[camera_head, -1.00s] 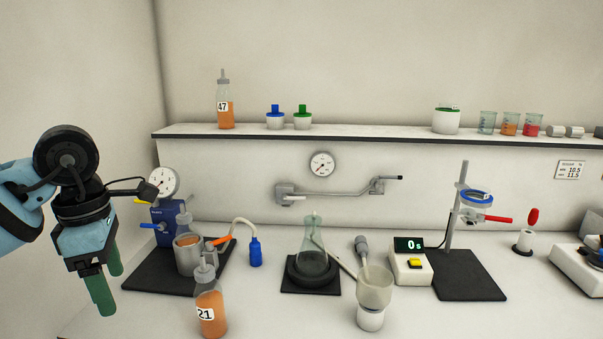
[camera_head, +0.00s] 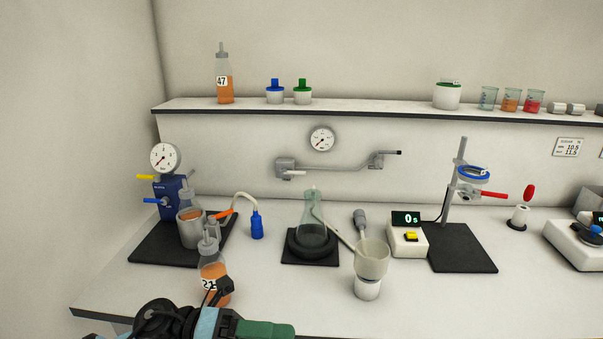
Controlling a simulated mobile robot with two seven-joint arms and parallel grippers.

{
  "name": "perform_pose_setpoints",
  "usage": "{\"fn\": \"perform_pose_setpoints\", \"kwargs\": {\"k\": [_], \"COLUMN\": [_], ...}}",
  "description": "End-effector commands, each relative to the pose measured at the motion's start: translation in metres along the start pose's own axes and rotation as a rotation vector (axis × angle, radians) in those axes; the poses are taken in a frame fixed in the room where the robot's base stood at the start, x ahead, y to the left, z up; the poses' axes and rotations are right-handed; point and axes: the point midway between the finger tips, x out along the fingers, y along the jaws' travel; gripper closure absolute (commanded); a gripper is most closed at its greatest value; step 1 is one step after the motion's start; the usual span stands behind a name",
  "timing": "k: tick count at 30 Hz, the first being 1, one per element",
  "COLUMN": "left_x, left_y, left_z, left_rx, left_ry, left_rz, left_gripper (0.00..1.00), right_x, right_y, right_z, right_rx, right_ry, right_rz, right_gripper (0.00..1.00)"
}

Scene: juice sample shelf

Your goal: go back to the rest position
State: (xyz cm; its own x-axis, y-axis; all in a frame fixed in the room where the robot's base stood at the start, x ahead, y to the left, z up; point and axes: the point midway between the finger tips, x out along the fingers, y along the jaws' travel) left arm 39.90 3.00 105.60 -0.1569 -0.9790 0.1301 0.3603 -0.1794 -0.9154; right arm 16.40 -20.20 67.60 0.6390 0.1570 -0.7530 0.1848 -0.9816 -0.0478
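My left gripper (camera_head: 268,330) shows at the bottom edge of the head view, low in front of the bench. Its green fingers point to the right and are partly cut off by the frame; I cannot tell the gap between them. The wrist overlaps the lower part of the orange bottle labelled 21 (camera_head: 212,268) in the picture. That bottle stands upright on the bench. My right gripper is not in view.
The bench (camera_head: 130,290) holds a blue pump unit (camera_head: 172,197), a flask (camera_head: 311,215), a funnel on a white holder (camera_head: 371,262), a timer (camera_head: 407,240) and a ring stand (camera_head: 456,185). A shelf (camera_head: 370,107) behind carries bottle 47 (camera_head: 224,82) and several beakers.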

Motion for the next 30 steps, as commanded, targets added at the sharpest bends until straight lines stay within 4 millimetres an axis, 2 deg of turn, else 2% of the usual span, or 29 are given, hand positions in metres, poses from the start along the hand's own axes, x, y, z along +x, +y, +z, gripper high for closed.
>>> {"fn": "perform_pose_setpoints", "kwargs": {"k": [5, 11, 14, 17, 20, 23, 26, 27, 30], "left_x": [-0.006, -0.037, -0.06, -0.085, -0.109, -0.133, -0.153, -0.159, -0.171], "left_y": [0.012, 0.047, 0.073, 0.102, 0.132, 0.162, 0.186, 0.194, 0.207], "left_z": [0.003, -0.002, -0.015, -0.038, -0.071, -0.116, -0.171, -0.195, -0.251], "left_rx": [-0.256, -0.57, -0.739, -0.911, -1.088, -1.267, -1.449, -1.519, -1.674], "left_ry": [-0.315, -0.675, -0.859, -1.043, -1.226, -1.41, -1.593, -1.662, -1.814], "left_rz": [-0.162, -0.286, -0.33, -0.358, -0.377, -0.382, -0.376, -0.373, -0.355], "left_gripper": [0.27, 0.27, 0.27, 0.27, 0.27, 0.27, 0.27, 0.27, 0.27], "right_x": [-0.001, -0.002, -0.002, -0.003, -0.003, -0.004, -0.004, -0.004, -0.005], "right_y": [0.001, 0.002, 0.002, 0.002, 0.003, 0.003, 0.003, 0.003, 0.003], "right_z": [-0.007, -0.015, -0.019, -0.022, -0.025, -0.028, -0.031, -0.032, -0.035], "right_rx": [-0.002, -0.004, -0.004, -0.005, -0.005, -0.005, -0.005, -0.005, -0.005], "right_ry": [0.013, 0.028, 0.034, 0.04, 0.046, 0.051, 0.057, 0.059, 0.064], "right_rz": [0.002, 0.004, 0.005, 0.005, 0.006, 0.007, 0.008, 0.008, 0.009], "right_gripper": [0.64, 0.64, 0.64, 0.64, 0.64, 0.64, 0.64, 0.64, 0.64]}}
